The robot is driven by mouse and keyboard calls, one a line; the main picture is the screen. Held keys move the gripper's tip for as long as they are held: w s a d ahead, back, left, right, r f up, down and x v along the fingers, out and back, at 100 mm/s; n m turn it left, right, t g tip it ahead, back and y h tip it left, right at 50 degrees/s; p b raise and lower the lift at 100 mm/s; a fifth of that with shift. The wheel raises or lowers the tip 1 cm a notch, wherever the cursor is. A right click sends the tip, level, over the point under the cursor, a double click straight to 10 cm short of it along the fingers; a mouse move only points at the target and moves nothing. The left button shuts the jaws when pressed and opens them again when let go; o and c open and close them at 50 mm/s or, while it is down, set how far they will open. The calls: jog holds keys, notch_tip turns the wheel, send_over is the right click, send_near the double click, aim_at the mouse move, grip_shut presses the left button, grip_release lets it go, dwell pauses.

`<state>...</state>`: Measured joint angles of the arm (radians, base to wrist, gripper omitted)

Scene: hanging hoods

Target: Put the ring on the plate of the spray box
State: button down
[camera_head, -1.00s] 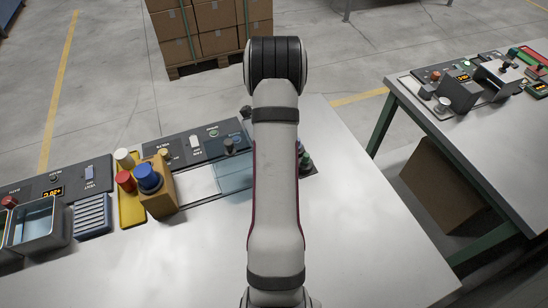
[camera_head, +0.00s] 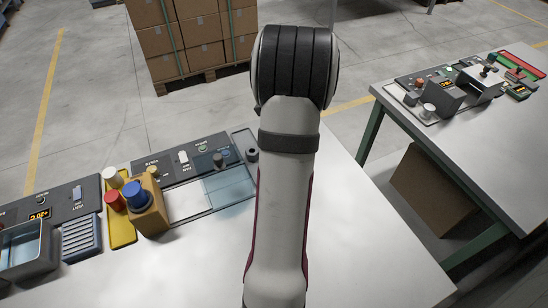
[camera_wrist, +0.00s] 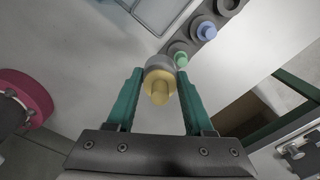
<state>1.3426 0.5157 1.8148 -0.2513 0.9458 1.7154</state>
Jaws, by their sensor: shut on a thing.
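In the wrist view my gripper (camera_wrist: 158,98) has its teal fingers on both sides of a round grey-and-yellow piece (camera_wrist: 158,78), with a small yellow stub toward the camera. It is shut on this piece; I see no hole, so I cannot tell if it is the ring. In the head view my arm hides the gripper and the piece. A low box with a clear glass part (camera_head: 229,187) and a bare white plate (camera_head: 185,200) stands left of my arm.
Left of it are a wooden block with a blue knob (camera_head: 134,194), a yellow tray (camera_head: 121,232) and a glass-walled bath (camera_head: 28,245). In the wrist view, dark round pieces with green (camera_wrist: 180,58) and blue (camera_wrist: 206,30) centres stand in a row. The front tabletop is clear.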

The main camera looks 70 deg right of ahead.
jog(key=w+r+n, duration=0.2)
jog(key=w+n, duration=0.1)
jog(key=w, duration=0.4)
jog(key=w+r+n, duration=0.1)
jog(key=w+n, duration=0.1)
jog(key=w, duration=0.5)
jog(key=w+a+r+n, duration=0.1)
jog(key=w+r+n, duration=0.1)
jog(key=w, duration=0.5)
jog(key=shift+w+r+n, duration=0.15)
jog(key=shift+r+n, duration=0.2)
jog(key=shift+n, duration=1.05)
jog(key=w+a, duration=0.1)
jog(key=w+a+f, duration=0.1)
jog(key=w+a, duration=0.1)
jog(key=shift+w+a+f, duration=0.1)
jog(key=shift+a+f, duration=0.15)
jog(key=shift+a, duration=0.15)
jog(key=w+a+f+n, duration=0.1)
jog(key=a+f, duration=0.4)
jog(key=a, duration=0.4)
jog(key=shift+w+a+f, duration=0.1)
jog(key=shift+f, duration=3.35)
jog(key=shift+f, duration=0.55)
